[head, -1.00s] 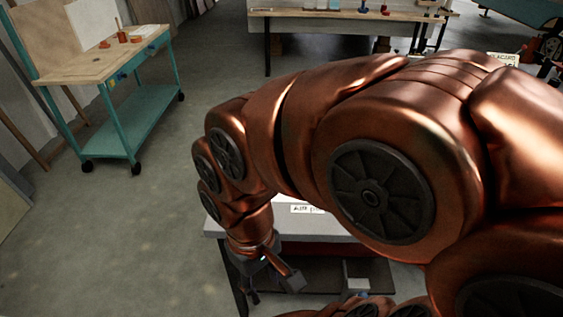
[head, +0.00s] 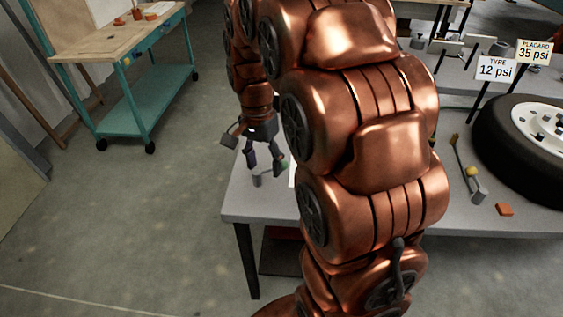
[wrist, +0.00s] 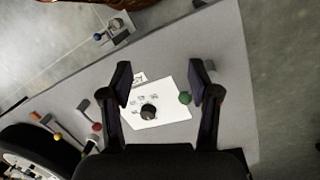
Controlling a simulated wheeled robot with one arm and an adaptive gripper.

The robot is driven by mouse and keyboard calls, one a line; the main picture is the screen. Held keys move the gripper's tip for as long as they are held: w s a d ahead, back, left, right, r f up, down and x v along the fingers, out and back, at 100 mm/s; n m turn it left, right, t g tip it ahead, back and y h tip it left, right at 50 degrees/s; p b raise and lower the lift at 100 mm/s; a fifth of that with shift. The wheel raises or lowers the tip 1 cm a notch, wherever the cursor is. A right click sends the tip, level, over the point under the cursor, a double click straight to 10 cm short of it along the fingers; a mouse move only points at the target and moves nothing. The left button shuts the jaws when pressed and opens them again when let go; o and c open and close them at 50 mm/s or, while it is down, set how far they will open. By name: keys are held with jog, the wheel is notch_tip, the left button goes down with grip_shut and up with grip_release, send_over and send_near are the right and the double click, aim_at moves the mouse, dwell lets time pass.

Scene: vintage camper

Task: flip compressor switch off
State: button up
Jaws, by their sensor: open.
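My gripper (head: 255,150) is open and empty above the left end of the grey bench. In the wrist view its two fingers (wrist: 160,75) frame a white sheet (wrist: 170,108). A black round knob or post (wrist: 149,112) stands on the sheet and a green ball (wrist: 185,98) at its edge, both apart from the fingers. A lever with a blue ball tip (wrist: 116,23) stands beside a pale box at the top left of the wrist view, beyond the bench edge. I cannot tell which control is the compressor switch; no compressor is clearly recognisable.
The grey bench (head: 252,205) also carries a tyre (head: 500,135), a yellow-tipped lever (head: 470,172), an orange block (head: 504,209) and psi placards (head: 497,68). A teal cart (head: 150,105) stands at the left, with open floor between. My arm hides the bench's middle.

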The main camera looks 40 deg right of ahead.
jog(key=w+d+f+m, duration=0.2)
jog(key=w+d+m, duration=0.1)
jog(key=d, duration=0.1)
jog(key=w+d+f+m, duration=0.2)
jog(key=w+d+m, duration=0.1)
jog(key=w+d, duration=0.1)
jog(key=w+d+f+m, duration=0.2)
jog(key=w+d+m, duration=0.1)
jog(key=d, duration=0.1)
jog(key=shift+w+d+f, duration=0.15)
jog(key=shift+w+f, duration=0.2)
jog(key=shift+w, duration=0.05)
jog(key=shift+s+a+f+p, duration=0.1)
jog(key=shift+s+f+p, duration=0.15)
jog(key=shift+f, duration=1)
jog(key=shift+s+a+f+p, duration=0.1)
jog(key=shift+s+f+p, duration=0.2)
jog(key=shift+f, duration=1)
jog(key=shift+s+a+f+p, duration=0.1)
jog(key=shift+f+p, duration=0.25)
jog(key=shift+f, duration=0.9)
grip_shut()
